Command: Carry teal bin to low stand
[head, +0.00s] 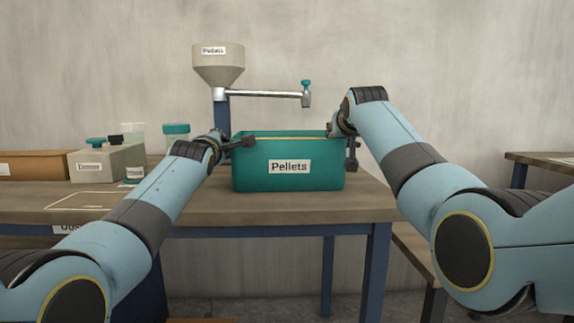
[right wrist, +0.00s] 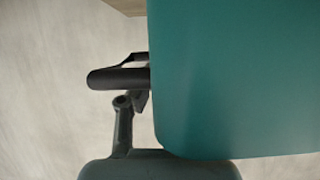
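A teal bin (head: 262,178) labelled "Pellets" sits upright on the wooden table, near its right end. My left gripper (head: 238,143) is at the bin's left side near the rim, with a dark finger showing at the front left corner. My right gripper (head: 349,152) is at the bin's right side, partly hidden by its own arm. In the right wrist view the teal wall (right wrist: 235,75) fills the right half, with a dark finger-like part (right wrist: 120,78) right against its edge. Whether either gripper is clamped cannot be told. A lower wooden surface (head: 412,240), possibly the low stand, shows partly behind my right arm.
A grey hopper (head: 218,65) with a pipe and teal-knobbed valve (head: 306,95) stands behind and above the bin. Containers (head: 105,162) and a brown box (head: 35,165) are on the table's left. Another table (head: 545,160) is at far right.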

